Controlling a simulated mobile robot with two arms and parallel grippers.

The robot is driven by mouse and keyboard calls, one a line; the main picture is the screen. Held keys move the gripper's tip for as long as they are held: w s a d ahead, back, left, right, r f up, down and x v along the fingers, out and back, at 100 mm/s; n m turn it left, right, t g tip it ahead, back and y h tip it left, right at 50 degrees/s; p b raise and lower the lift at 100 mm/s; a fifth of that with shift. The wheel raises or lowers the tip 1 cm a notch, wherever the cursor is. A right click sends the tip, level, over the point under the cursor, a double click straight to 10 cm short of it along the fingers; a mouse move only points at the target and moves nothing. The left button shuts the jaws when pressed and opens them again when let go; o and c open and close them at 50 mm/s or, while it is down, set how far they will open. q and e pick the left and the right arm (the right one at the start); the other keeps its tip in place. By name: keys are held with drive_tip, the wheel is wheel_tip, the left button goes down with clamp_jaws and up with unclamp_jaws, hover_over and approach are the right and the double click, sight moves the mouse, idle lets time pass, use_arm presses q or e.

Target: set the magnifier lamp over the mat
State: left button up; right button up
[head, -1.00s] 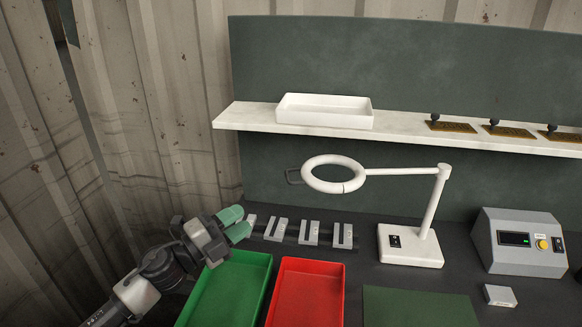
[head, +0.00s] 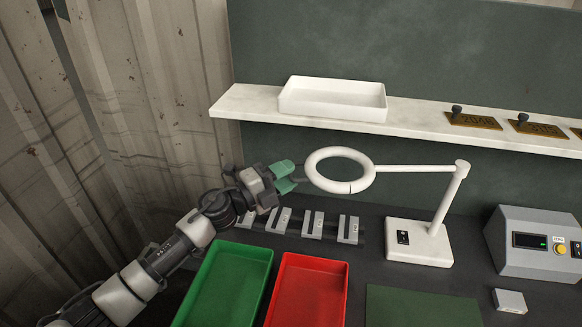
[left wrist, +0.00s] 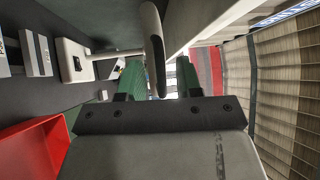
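The white magnifier lamp (head: 422,240) stands at the back of the bench. Its round head (head: 363,182) reaches left on a horizontal arm, above the slotted grey blocks. The dark green mat (head: 420,308) lies at the front, below and right of the lamp head. My right gripper is out of view.
A green tray (head: 225,285) and a red tray (head: 308,290) stand left of the mat. Slotted grey blocks (head: 313,225) sit behind them. A shelf (head: 420,118) with a white tray (head: 335,105) runs above. A grey control box (head: 540,255) is at the right.

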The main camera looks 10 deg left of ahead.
use_arm(q)
drive_tip(key=shift+w+d+r, duration=0.15)
drive_tip(key=shift+w+d, duration=0.25)
drive_tip(key=shift+d, duration=0.05)
clamp_jaws()
drive_tip(key=shift+s, duration=0.1)
